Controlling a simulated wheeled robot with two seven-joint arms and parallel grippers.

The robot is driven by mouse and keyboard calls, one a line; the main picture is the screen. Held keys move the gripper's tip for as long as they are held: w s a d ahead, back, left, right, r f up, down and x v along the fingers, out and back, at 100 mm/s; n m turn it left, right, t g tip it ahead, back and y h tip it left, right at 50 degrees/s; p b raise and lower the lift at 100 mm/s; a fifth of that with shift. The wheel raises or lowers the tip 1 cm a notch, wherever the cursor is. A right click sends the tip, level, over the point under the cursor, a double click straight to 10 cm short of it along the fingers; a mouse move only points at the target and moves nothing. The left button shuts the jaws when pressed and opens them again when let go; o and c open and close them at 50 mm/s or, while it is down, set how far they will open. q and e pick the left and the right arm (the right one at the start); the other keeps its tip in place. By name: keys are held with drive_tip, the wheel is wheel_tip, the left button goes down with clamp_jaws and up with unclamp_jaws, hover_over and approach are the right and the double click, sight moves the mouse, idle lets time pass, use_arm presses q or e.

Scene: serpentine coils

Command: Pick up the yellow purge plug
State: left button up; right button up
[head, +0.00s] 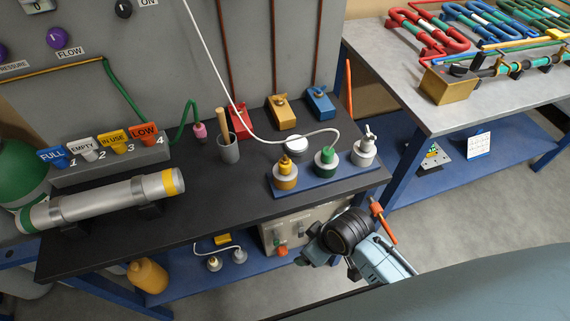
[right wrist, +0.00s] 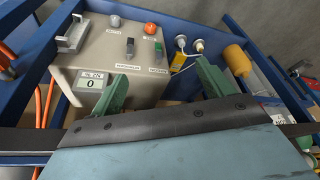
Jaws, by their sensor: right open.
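A yellow plug (head: 286,172) with a rounded base stands upright at the left end of a blue tray (head: 315,184) on the dark bench. A green plug (head: 326,160) and a white plug (head: 364,152) stand beside it. My right gripper (head: 325,256) is below and to the right of the tray, in front of the bench's lower shelf, apart from the yellow plug. In the right wrist view its green fingers (right wrist: 165,88) are apart with nothing held between them. That view does not show the blue tray. My left gripper is not in view.
A grey instrument box (right wrist: 112,50) sits on the lower shelf close to my right gripper. The bench's front edge separates gripper and tray.

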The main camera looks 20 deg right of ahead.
drive_tip(key=w+a+r+n+y+p, duration=0.1)
drive_tip(key=a+r+n, duration=0.1)
drive_tip(key=r, duration=0.5)
drive_tip(key=a+r+n+p, duration=0.1)
drive_tip(key=a+r+n, duration=0.15)
drive_tip(key=r, duration=0.45)
wheel_tip(320, 180, up, 12)
drive_tip(key=n+g+h, duration=0.3)
drive_tip(key=n, duration=1.4)
hover_over(285, 160)
drive_tip(key=w, duration=0.1)
wheel_tip(285, 160, down, 7)
drive_tip(key=shift+w+d+f+b, duration=0.1)
drive_tip(key=shift+w+d+b, duration=0.05)
drive_tip(key=shift+b, duration=0.35)
drive_tip(key=f, duration=0.2)
drive_tip(key=s+f, duration=0.1)
drive_tip(key=f, duration=0.1)
drive_tip(key=shift+f, duration=0.75)
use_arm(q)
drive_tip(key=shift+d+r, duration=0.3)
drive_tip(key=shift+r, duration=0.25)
